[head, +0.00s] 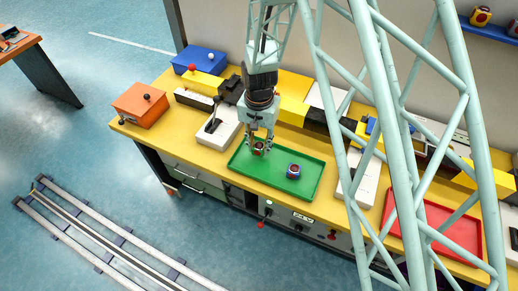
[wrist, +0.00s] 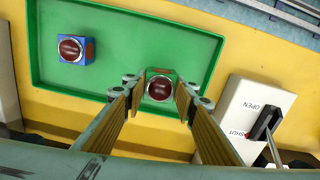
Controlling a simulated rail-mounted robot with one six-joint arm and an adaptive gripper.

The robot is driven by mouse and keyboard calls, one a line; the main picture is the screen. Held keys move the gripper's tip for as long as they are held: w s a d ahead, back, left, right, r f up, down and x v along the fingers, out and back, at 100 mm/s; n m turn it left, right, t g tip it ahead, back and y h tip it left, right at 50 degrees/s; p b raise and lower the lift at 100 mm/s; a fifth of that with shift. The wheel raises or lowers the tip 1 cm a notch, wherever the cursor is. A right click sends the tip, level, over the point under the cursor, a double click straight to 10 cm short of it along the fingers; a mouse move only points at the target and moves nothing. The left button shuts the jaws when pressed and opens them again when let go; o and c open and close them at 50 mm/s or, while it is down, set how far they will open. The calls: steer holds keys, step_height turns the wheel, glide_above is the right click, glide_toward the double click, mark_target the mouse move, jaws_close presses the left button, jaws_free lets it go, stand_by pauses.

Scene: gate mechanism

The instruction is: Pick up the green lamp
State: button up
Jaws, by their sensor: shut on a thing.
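The green lamp (wrist: 159,88) is a small green block with a dark red dome. My gripper (wrist: 161,95) is shut on it, with one finger on each side. In the head view my gripper (head: 259,143) reaches down over the left end of the green tray (head: 240,162), with the lamp (head: 259,149) between its fingertips, mostly hidden by them. I cannot tell whether the lamp touches the tray floor. A blue lamp (wrist: 76,48) with a dark red dome stands apart on the tray; it also shows in the head view (head: 293,171).
A white lever box (wrist: 256,110) marked OPEN and SHUT stands close beside the tray. An orange box (head: 140,105) and a blue box (head: 199,59) are on the yellow bench at left. A red tray (head: 432,205) lies to the right. The tray's middle has free room.

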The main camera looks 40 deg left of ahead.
steer(key=s+d+r+b, duration=0.1)
steer(key=s+d, duration=0.9)
steer(key=d, duration=0.2)
steer(key=shift+s+r, duration=0.25)
steer(key=shift+r, duration=0.15)
stand_by(0.5)
